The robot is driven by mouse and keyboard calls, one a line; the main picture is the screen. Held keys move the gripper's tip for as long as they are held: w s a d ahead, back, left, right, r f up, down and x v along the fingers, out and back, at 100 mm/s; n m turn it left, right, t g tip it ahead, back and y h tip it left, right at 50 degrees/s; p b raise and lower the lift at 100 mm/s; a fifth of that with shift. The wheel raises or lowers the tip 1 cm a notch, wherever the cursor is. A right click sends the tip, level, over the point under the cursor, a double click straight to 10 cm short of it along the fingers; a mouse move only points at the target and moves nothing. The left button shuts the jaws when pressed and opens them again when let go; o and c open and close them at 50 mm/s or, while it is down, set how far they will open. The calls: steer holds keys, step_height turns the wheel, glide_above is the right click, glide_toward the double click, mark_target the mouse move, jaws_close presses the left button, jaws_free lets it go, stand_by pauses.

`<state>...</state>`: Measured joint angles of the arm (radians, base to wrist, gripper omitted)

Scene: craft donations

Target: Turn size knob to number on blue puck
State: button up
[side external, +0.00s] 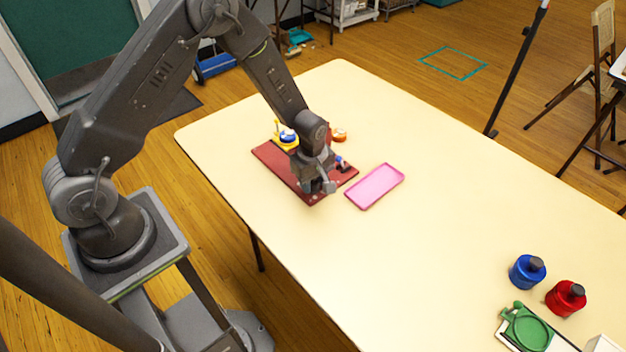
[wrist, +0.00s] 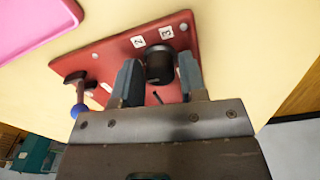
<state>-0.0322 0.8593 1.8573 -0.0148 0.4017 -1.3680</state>
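A dark round knob (wrist: 158,64) stands on a red board (wrist: 105,62), beside white labels reading 2 (wrist: 138,41) and 3 (wrist: 166,32). My gripper (wrist: 159,62) has one finger on each side of the knob, apart, with narrow gaps seeming to show. In the side view my gripper (side external: 318,185) is low over the near end of the red board (side external: 268,153) and hides the knob. A blue puck (side external: 288,136) with a white top sits on a yellow piece (side external: 283,146) at the board's far side. Its number is too small to read.
A lever with a blue ball (wrist: 78,111) stands on the board. A pink tray (side external: 375,187) lies close to its right. An orange round piece (side external: 339,135) is behind. Blue (side external: 527,272) and red (side external: 566,298) jars and a green fixture (side external: 527,330) stand at right. The table's middle is clear.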

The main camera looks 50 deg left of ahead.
steer(key=c, duration=0.6)
steer(key=shift+m, duration=0.3)
steer(key=m, duration=1)
steer(key=shift+a+m, duration=0.1)
steer(key=shift+m, duration=0.3)
steer(key=m, duration=1.2)
steer(key=shift+m, duration=0.3)
